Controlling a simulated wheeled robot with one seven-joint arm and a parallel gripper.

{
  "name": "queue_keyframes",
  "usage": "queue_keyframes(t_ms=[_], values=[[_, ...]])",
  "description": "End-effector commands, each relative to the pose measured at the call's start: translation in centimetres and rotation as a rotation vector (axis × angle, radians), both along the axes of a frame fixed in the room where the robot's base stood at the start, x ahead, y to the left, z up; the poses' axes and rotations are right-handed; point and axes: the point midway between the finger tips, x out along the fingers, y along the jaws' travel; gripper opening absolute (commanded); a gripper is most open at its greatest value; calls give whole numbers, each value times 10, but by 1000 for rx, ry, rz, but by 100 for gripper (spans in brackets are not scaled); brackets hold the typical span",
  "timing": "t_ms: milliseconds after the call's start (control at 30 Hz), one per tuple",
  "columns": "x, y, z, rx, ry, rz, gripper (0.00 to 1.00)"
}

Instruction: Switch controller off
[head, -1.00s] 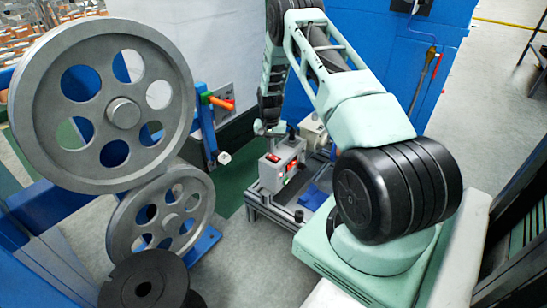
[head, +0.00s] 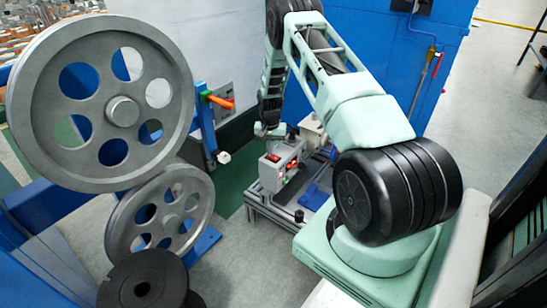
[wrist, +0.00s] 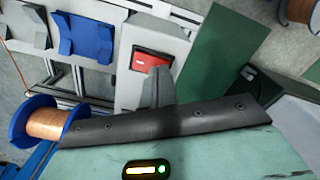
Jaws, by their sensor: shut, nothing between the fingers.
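The controller is a grey box (head: 283,167) with red switches on its front, standing on a low metal-profile frame in the middle of the head view. In the wrist view, part of its pale housing (wrist: 136,90) shows with one red switch (wrist: 150,62). My gripper (head: 269,132) is at the upper left edge of the box in the head view. In the wrist view the shut, empty fingers (wrist: 158,74) point at the red switch, their tip just at its lower edge. I cannot tell whether they touch it or which way the switch is tilted.
Two large grey pulley wheels (head: 45,100) and a black spool (head: 121,288) stand at the left. An orange-handled lever (head: 221,102) is behind them. A blue cabinet (head: 395,55) stands behind my arm. Blue blocks (wrist: 90,35) and a copper wire spool (wrist: 47,123) show in the wrist view.

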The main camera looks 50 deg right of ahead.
Motion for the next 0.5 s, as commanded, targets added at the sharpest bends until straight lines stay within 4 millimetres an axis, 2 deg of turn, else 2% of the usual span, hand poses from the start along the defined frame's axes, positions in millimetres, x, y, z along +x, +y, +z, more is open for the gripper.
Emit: queue_keyframes(t_ms=[500], values=[[0,0,-7,0,0,0,0]])
